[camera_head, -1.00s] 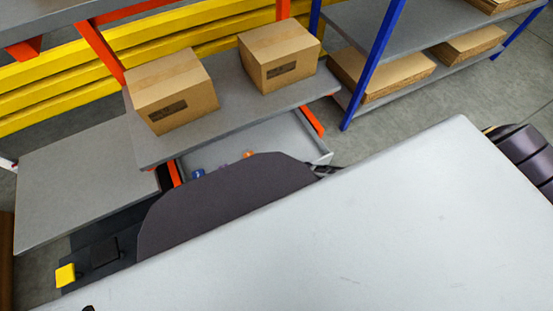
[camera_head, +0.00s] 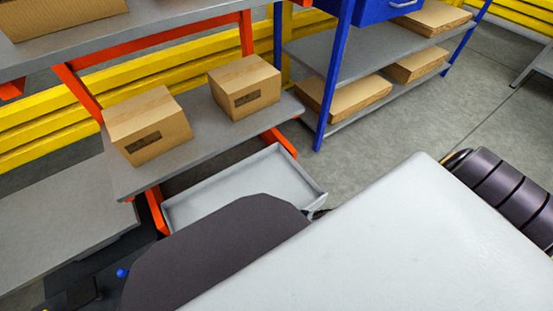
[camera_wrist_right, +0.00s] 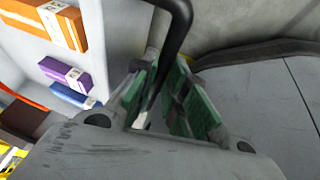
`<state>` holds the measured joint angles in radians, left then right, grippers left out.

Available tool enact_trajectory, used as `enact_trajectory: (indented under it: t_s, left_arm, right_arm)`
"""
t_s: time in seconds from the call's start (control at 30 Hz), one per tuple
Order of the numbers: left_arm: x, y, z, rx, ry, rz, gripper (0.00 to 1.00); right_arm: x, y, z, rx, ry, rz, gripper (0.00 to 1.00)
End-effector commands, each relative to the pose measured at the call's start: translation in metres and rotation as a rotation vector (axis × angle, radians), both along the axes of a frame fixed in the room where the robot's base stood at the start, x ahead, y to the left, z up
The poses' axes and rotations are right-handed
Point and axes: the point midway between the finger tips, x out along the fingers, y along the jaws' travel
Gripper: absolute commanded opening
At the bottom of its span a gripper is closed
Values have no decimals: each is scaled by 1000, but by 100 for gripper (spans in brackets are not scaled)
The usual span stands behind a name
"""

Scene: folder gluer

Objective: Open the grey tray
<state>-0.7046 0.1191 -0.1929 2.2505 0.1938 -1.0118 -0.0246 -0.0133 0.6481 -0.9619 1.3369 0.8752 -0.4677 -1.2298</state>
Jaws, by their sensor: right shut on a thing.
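The grey tray (camera_head: 292,172) is a shallow drawer-like tray, pulled out in front of the lower grey shelf in the head view. The part of its floor showing there is bare; my dark body hides its near side. In the right wrist view its light wall (camera_wrist_right: 122,40) shows, with an orange box (camera_wrist_right: 62,24), a purple box (camera_wrist_right: 66,74) and a blue box (camera_wrist_right: 74,96) inside. My right gripper (camera_wrist_right: 165,95) has its green-padded fingers shut on the tray's black handle (camera_wrist_right: 181,38). In the head view only a dark bit of it shows by the tray's corner. My left gripper is out of view.
Two cardboard boxes, a left one (camera_head: 148,125) and a right one (camera_head: 244,87), stand on the shelf (camera_head: 195,125) above the tray. A blue-posted rack (camera_head: 338,75) with flat cardboard stands at the right. The floor (camera_head: 375,130) before it is clear.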

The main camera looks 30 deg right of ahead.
Motion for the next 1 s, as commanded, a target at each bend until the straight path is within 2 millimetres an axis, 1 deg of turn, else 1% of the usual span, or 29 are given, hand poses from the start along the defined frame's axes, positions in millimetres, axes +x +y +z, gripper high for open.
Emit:
enact_trajectory:
  t_s: [0.4, 0.43, 0.6, 1.0]
  left_arm:
    - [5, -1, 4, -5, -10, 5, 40]
    - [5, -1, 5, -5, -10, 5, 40]
    - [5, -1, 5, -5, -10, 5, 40]
    - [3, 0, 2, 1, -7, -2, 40]
  right_arm:
    - [-1, -1, 0, -1, 0, -1, 0]
    - [-1, -1, 0, -1, 0, -1, 15]
    - [-1, -1, 0, -1, 0, 0, 35]
    - [-1, -1, 1, 0, -1, 0, 35]
